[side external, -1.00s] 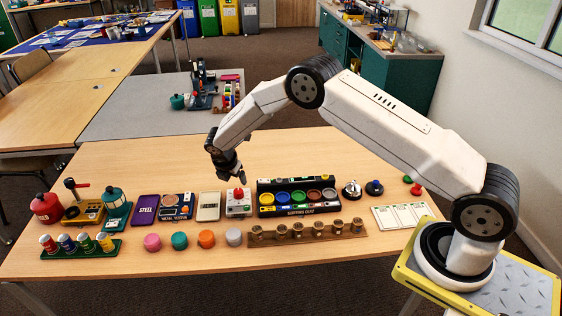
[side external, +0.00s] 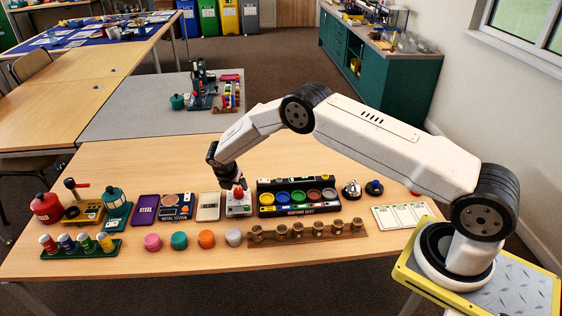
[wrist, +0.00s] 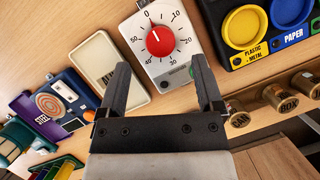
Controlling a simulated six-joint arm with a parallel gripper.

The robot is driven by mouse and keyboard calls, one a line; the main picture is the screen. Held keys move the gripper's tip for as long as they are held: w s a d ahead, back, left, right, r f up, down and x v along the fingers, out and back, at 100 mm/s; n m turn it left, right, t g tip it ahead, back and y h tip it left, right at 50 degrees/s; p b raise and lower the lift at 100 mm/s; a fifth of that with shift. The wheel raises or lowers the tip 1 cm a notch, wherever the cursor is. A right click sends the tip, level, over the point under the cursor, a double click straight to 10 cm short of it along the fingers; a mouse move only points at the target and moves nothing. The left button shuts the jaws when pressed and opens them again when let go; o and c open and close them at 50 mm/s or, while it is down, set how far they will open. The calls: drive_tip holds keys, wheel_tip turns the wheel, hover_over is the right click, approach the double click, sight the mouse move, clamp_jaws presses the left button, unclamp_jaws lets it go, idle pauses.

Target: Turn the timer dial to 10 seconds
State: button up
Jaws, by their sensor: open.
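The timer (side external: 238,208) is a pale box standing on the table between a cream panel and the dark sorting rack. In the wrist view its round red dial (wrist: 161,41) sits on a white face with numbers 0, 10, 20, 30 and 40 around it. The dial's white mark points up toward the 0. My gripper (wrist: 160,85) is open, its two dark fingers apart, with the timer showing between and beyond them. In the side view my gripper (side external: 237,187) is low over the timer and hides part of the dial.
The cream panel (wrist: 110,76) lies left of the timer. The sorting rack (side external: 298,211) with coloured round openings stands close on its right.

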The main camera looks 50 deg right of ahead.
sight(238, 191)
drive_tip(key=shift+x, duration=2.25)
clamp_jaws()
